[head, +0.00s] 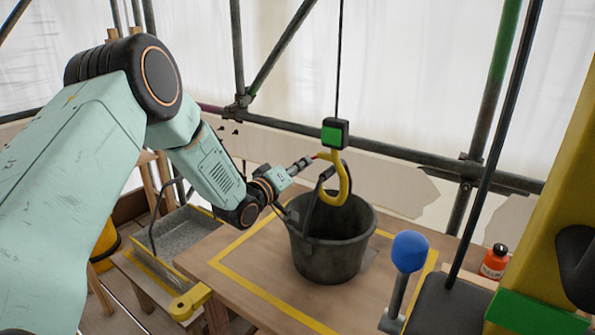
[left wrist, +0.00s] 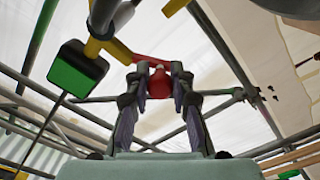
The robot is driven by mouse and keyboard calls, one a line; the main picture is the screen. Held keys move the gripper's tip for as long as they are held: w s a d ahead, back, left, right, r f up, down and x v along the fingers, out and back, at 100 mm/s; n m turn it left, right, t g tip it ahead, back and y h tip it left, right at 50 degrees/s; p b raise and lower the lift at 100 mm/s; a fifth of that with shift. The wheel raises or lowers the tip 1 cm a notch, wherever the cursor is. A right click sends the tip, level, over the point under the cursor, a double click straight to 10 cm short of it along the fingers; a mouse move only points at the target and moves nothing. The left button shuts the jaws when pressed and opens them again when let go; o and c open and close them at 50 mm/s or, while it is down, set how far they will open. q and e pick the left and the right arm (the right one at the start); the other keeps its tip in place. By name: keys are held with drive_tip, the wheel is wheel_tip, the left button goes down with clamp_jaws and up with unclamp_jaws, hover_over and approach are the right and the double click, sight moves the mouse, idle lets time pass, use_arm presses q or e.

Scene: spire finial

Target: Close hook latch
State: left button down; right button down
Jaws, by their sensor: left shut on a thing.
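The yellow hook (head: 345,185) hangs over the black bucket (head: 330,247) from a black and green block (head: 335,133) on a cable. The bucket's dark handle (head: 318,188) rises to the hook; whether it lies inside the hook's bowl is hard to tell. My left gripper (head: 304,163) reaches in from the left at the hook's upper part. In the left wrist view, its fingers (left wrist: 160,88) are shut on the red latch (left wrist: 158,80), whose red bar runs left to the yellow hook (left wrist: 106,38). The latch's exact gap to the hook tip is unclear. My right gripper is not in view.
The bucket stands on a wooden table (head: 235,250) inside a yellow taped outline. A blue-knobbed lever (head: 410,252) and an orange bottle (head: 495,261) are at right. A grey trough (head: 180,235) lies left. Scaffold tubes (head: 380,150) cross behind.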

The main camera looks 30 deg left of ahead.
use_arm(q)
drive_tip(key=n, duration=0.1)
drive_tip(key=n+b, duration=0.1)
drive_tip(key=n, duration=0.1)
drive_tip(key=shift+d+f+b, duration=0.3)
drive_tip(key=shift+d+f, duration=0.1)
drive_tip(key=shift+s+d+f+n+b, duration=0.1)
drive_tip(key=shift+d+n+b, duration=0.4)
drive_tip(key=shift+n, duration=0.95)
drive_tip(key=shift+s+d+f+n+b, duration=0.15)
drive_tip(key=shift+d+n+b, duration=0.35)
drive_tip(key=shift+n, duration=0.9)
drive_tip(key=shift+w+d+f+n+b, duration=0.1)
drive_tip(key=shift+d+n+b, duration=0.4)
drive_tip(key=shift+n, duration=0.95)
drive_tip(key=shift+a, duration=0.1)
drive_tip(key=c, duration=1.2)
unclamp_jaws()
drive_tip(key=shift+f, duration=0.1)
drive_tip(key=shift+o, duration=0.3)
drive_tip(key=shift+s, duration=0.15)
